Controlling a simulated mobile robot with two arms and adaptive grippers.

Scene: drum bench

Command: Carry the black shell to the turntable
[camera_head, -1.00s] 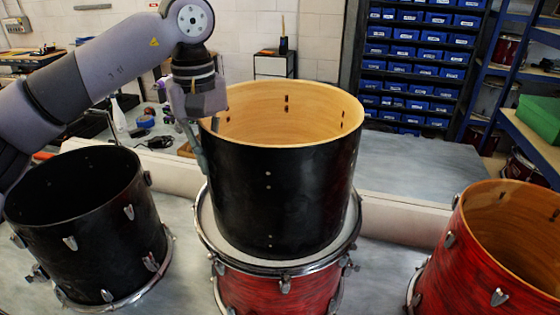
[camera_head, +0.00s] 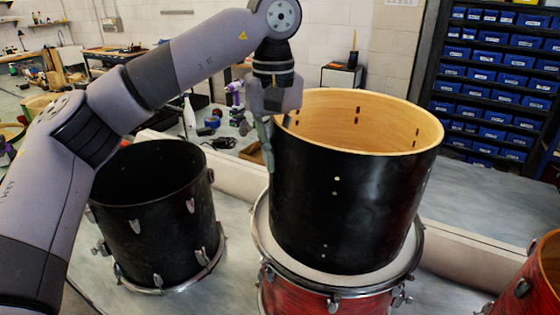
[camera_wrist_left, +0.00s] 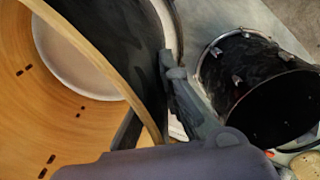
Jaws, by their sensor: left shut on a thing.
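The black shell (camera_head: 345,205), plain black outside with a pale wood inside, stands upright over the white head of a red drum (camera_head: 330,303). I cannot tell if it touches that head. My left gripper (camera_head: 268,150) is shut on the shell's wall at its left rim, one finger outside. In the left wrist view the shell's wood inside (camera_wrist_left: 75,125) fills the left side, and my left gripper (camera_wrist_left: 172,85) sits across its rim. The far fingertip inside the shell is hidden. I cannot make out a turntable. My right gripper is not in view.
Another black drum (camera_head: 155,225) with metal lugs stands left of the red drum, also in the left wrist view (camera_wrist_left: 240,65). A red drum with wood inside (camera_head: 535,285) stands at right. A bench with tools lies behind; blue bins (camera_head: 490,85) stand back right.

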